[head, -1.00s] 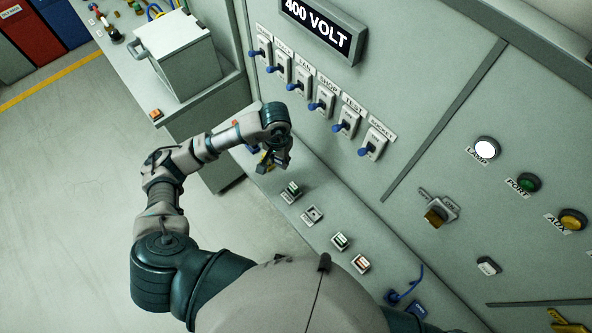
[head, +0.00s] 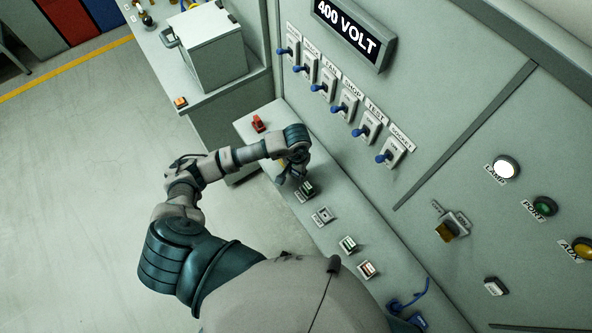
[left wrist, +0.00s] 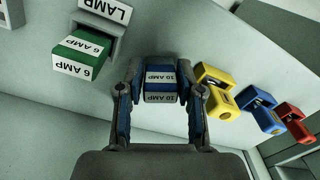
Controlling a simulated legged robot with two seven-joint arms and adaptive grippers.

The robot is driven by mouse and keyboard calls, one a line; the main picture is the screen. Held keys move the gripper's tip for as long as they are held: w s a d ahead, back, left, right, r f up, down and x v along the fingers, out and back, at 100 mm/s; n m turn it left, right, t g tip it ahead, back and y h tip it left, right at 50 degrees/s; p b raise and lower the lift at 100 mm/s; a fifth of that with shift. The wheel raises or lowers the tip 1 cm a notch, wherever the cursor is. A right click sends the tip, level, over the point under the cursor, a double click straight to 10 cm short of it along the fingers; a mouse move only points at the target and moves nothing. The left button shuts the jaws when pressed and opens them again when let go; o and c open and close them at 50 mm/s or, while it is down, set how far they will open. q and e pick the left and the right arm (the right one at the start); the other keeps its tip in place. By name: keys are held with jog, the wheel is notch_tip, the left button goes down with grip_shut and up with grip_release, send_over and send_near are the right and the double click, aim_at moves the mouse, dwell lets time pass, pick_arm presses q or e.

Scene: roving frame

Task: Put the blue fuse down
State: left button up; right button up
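The blue fuse (left wrist: 160,84), with white 10 AMP labels, sits between the fingertips of my left gripper (left wrist: 161,72) in the left wrist view. The fingers appear closed on its two sides. In the head view my left gripper (head: 288,178) is low over the grey ledge (head: 262,150), just behind the first fuse holder; the blue fuse is hard to make out there. I cannot tell whether the fuse touches the ledge. My right gripper is not in view.
A green 6 AMP fuse (left wrist: 82,56) sits in the holder labelled LAMP (left wrist: 104,12). Yellow (left wrist: 217,92), blue (left wrist: 263,111) and red (left wrist: 294,122) pieces stand in a row at right in the wrist view. More holders (head: 348,245) line the ledge. The switch panel (head: 345,100) rises behind.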

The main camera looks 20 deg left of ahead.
pick_arm(q)
jog(key=shift+o, duration=1)
jog(key=shift+r, duration=0.2)
notch_tip(320, 180, up, 12)
jog(key=b, duration=0.1)
jog(key=shift+f, duration=0.1)
